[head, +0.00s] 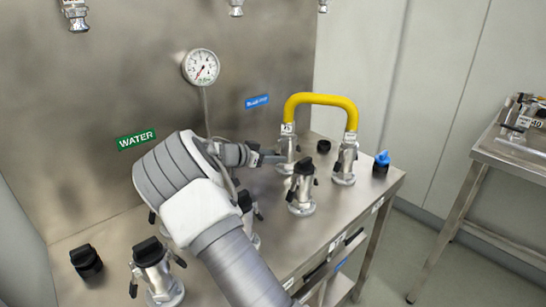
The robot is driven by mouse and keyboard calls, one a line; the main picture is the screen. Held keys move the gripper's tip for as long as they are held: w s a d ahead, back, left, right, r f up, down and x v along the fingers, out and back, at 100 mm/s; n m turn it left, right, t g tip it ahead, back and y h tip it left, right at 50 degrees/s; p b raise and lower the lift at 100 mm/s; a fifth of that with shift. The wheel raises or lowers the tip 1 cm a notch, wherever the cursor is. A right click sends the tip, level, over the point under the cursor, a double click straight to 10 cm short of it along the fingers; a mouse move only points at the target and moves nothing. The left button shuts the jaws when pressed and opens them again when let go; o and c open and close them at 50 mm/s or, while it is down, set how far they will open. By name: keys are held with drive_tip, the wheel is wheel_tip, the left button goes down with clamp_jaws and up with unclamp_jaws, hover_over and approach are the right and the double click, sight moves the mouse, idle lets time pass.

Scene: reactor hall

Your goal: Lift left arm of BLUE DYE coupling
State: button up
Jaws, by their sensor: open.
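A small blue label (257,101) is on the steel back panel; its lettering is too blurred to read surely. Below and right of it stands a metal coupling (288,147), upright on the bench, with one end of a yellow U-shaped hose (321,99) on top. My gripper (272,158) is at the left side of this coupling, its fingers pointing right at the coupling's lower body. The gripper is open. The coupling's left arm is small and largely hidden by the fingers; whether they touch it, I cannot tell.
The hose's other end is on a second coupling (346,161). A black-capped coupling (302,187) stands close in front of my gripper. A blue cap (382,158) and black cap (324,146) are nearby. A gauge (201,67) and green WATER label (136,139) are behind my arm.

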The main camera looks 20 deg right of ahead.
clamp_jaws()
